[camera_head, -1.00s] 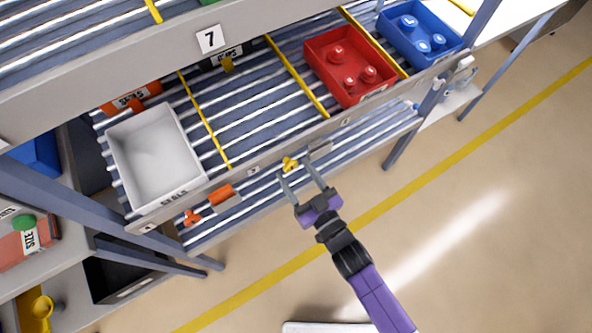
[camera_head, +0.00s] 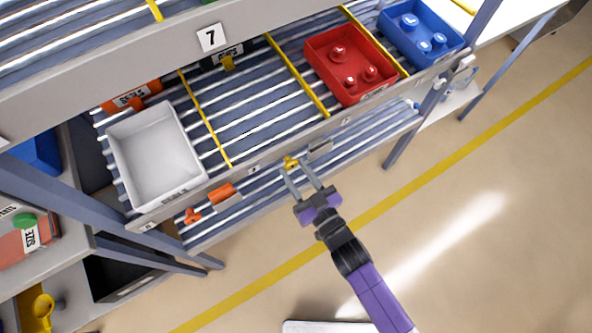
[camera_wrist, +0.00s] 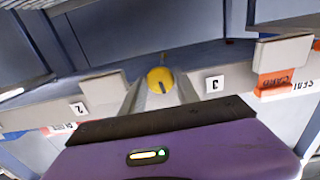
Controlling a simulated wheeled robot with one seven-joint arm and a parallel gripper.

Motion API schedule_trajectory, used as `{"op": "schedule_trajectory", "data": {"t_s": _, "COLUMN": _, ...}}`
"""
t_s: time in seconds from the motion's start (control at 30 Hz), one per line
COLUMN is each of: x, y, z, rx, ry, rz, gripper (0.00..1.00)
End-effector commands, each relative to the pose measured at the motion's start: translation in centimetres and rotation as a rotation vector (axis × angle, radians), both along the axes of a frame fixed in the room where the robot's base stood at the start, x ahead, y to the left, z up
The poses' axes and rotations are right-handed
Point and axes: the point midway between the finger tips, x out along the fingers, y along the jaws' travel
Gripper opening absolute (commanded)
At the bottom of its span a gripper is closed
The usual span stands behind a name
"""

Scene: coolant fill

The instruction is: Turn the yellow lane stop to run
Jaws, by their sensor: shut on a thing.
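The yellow lane stop (camera_head: 291,162) is a small yellow knob on the front rail of the rack, between the orange stop and the red bin. In the wrist view it is a round yellow knob (camera_wrist: 160,75) with a dark slot mark, straight ahead between my two fingers. My gripper (camera_head: 294,168) is at the knob, with its fingertips on either side of it, shut on it. In the wrist view my fingers (camera_wrist: 160,93) reach up to the knob. The fingertips partly hide its lower side, and I cannot read its setting.
An orange stop (camera_head: 192,215) and an orange tag (camera_head: 222,193) are on the rail to the left. A white bin (camera_head: 113,160), a red bin (camera_head: 316,62) and a blue bin (camera_head: 392,42) sit on the rollers above. Number plates flank the knob.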

Motion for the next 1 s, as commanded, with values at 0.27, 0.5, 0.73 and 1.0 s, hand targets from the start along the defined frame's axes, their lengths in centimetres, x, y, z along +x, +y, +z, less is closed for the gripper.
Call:
{"op": "schedule_trajectory", "data": {"t_s": 0.27, "x": 0.04, "y": -0.12, "z": -0.15, "rx": -0.085, "ry": -0.060, "rz": -0.012, "gripper": 0.00}}
{"op": "schedule_trajectory", "data": {"t_s": 0.5, "x": 0.08, "y": -0.15, "z": -0.25, "rx": -0.245, "ry": -0.170, "rz": -0.030, "gripper": 0.00}}
{"op": "schedule_trajectory", "data": {"t_s": 0.73, "x": 0.06, "y": -0.12, "z": -0.32, "rx": -0.427, "ry": -0.292, "rz": -0.049, "gripper": 0.00}}
{"op": "schedule_trajectory", "data": {"t_s": 1.0, "x": 0.01, "y": -0.08, "z": -0.39, "rx": -0.639, "ry": -0.435, "rz": -0.070, "gripper": 0.00}}
